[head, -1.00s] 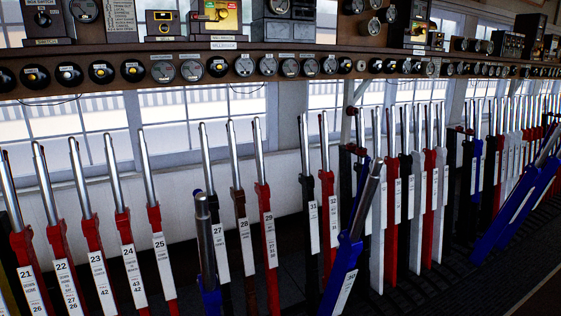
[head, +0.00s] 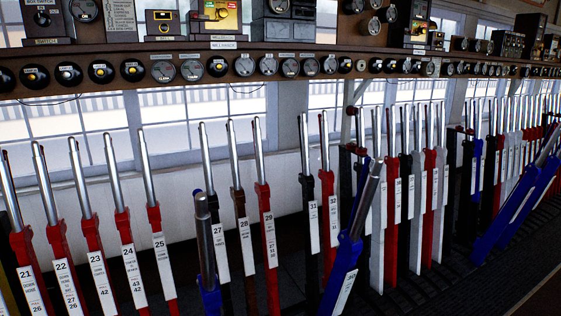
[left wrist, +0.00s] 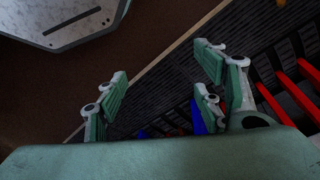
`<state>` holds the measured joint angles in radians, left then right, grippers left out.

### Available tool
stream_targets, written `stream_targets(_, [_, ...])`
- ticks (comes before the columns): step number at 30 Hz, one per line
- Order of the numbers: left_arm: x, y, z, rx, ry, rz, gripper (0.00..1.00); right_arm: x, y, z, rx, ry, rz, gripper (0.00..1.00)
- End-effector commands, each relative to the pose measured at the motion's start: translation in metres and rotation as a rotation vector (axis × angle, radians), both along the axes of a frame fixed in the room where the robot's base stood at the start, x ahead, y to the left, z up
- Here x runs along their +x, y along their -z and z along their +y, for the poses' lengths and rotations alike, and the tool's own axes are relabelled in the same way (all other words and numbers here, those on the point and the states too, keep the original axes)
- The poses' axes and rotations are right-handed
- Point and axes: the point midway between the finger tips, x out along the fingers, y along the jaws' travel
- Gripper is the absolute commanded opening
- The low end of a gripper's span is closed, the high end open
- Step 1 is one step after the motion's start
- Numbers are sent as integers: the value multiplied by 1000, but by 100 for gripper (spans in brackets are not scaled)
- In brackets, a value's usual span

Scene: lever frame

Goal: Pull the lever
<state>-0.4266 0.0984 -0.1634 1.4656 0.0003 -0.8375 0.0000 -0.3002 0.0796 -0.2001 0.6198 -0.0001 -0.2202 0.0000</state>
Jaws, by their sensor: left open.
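A long row of levers with bare metal handles crosses the head view. Most stand upright, such as the red lever 25 (head: 158,240). A blue lever (head: 208,255) at the front left and a blue lever (head: 350,245) near the middle lean out of the row toward me. Which lever the task means cannot be told. My left gripper (left wrist: 160,92) shows in the left wrist view, open and empty, with its fingers wide apart. A blue lever part (left wrist: 197,118) shows behind its right fingers. No gripper shows in the head view.
A wooden shelf (head: 300,48) with dials and instruments runs above the levers, in front of windows. More blue levers (head: 515,205) lean out at the right. Red levers (left wrist: 290,90) lie right of my left gripper. Bare brown floor (left wrist: 150,50) shows beside the ribbed lever base.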

Motion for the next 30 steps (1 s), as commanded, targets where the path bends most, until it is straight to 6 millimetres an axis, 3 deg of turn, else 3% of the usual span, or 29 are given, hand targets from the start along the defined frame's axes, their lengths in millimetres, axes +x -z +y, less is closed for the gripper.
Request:
stream_targets(1, [-16,24,2,3,3,21,62,0,0,0,0,0,0,62])
stream_targets(6, [-70,87,11,8,11,57,62,0,0,0,0,0,0,62])
stream_targets(12, [-130,128,22,13,19,88,62,0,0,0,-1,0,0,62])
stream_targets(16, [-151,137,27,15,22,96,62,0,0,-1,-1,0,0,62])
stream_targets(30, [-151,137,27,15,22,96,62,0,0,-1,-1,0,0,62])
